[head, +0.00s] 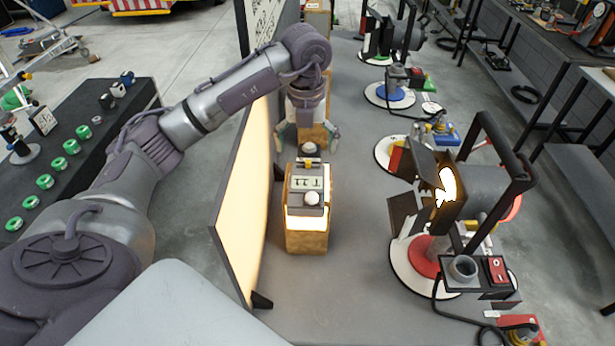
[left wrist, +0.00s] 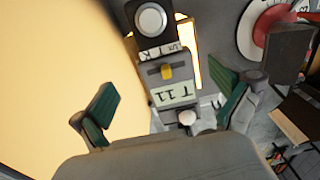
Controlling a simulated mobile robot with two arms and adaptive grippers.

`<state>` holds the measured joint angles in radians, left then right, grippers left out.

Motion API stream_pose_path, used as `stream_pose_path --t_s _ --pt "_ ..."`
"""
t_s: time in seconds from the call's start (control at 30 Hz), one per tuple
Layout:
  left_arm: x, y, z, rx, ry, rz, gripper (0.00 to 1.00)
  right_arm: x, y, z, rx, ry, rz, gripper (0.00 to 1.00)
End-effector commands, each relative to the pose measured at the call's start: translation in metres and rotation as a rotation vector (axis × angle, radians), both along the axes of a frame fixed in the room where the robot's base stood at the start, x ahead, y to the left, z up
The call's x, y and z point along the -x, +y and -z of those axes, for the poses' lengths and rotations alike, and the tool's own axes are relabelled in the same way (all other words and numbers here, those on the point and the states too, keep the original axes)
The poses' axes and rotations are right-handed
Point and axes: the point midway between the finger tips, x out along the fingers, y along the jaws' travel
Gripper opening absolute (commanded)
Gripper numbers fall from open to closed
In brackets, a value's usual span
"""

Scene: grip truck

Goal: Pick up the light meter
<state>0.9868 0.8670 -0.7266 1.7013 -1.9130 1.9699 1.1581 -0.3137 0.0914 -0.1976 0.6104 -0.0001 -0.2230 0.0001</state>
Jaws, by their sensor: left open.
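The light meter (head: 306,184) is a small grey device with a pale display and white domes. It stands on a wooden block (head: 307,240) beside a glowing panel. It also shows in the left wrist view (left wrist: 174,95), with its display, a yellow knob and a round white dome. My left gripper (head: 307,135) is open, its fingers spread, at the far end of the meter in the head view. In the left wrist view the green-padded fingers (left wrist: 168,100) stand either side of the meter with gaps. I cannot tell the exact height between them. My right gripper is not in view.
The upright glowing panel (head: 245,190) stands close on the left. A lamp with barn doors (head: 440,185) and a red-and-white round base (head: 432,262) stand on the right. Grey bench surface (head: 345,290) is free in front of the block. A dark table (head: 75,150) is far left.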

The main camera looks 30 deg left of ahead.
Motion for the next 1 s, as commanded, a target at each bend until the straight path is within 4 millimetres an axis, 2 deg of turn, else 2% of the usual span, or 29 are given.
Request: stream_pose_path --t_s 0.13,0.27,0.4,0.5,0.73,0.77,1.0 --pt "0.0 -0.001 0.007 0.002 0.003 0.001 1.0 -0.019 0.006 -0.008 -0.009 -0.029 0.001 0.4" --pt "0.001 -0.004 0.023 0.001 0.007 0.0 1.0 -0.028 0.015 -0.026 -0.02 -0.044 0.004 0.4" --pt "0.0 -0.005 0.045 0.0 0.004 0.0 1.0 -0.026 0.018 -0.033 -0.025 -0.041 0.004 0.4" --pt "0.0 -0.005 0.053 0.001 0.001 0.0 1.0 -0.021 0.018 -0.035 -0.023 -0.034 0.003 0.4" --pt "-0.001 -0.005 0.056 0.0 -0.001 0.001 1.0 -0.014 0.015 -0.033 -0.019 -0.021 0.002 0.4" --pt "-0.001 -0.005 0.056 0.0 -0.001 0.001 0.97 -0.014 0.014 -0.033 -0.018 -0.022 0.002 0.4" --pt "-0.001 -0.005 0.056 0.001 -0.001 0.001 0.57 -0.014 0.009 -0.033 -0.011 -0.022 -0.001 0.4"
